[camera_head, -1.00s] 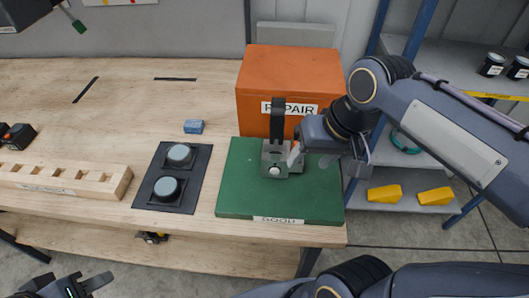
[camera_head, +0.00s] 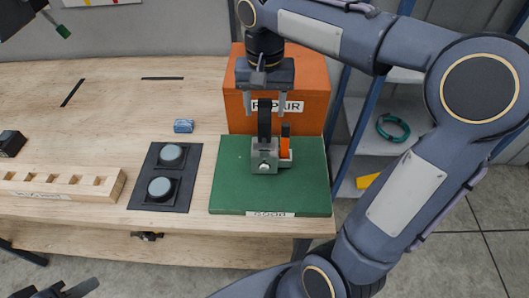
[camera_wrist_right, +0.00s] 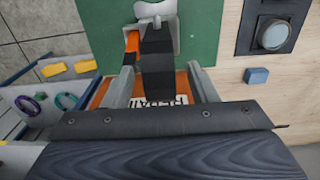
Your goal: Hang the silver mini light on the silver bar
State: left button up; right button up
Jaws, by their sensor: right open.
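The silver mini light (camera_head: 264,160) stands on the green mat, with a pale knob on its front and a black strap (camera_head: 264,125) rising from it. In the right wrist view its silver body (camera_wrist_right: 157,10) is at the top edge and the strap (camera_wrist_right: 158,55) runs between my fingers. My right gripper (camera_head: 265,108) points down, open, with one finger on each side of the strap's upper part. My left gripper (camera_head: 68,291) is cut off at the bottom left, and its opening is unclear. I cannot make out a silver bar.
An orange piece (camera_head: 285,138) stands right beside the light. The green mat (camera_head: 232,192) lies before the orange REPAIR box (camera_head: 238,70). A black panel with two round discs (camera_head: 185,196), a blue block (camera_head: 184,126) and a slotted wooden rack (camera_head: 105,194) are to the left.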

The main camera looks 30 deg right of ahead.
jog(key=shift+f, duration=0.8)
jog(key=shift+c, duration=0.4)
grip_shut()
jog(key=shift+r, duration=0.1)
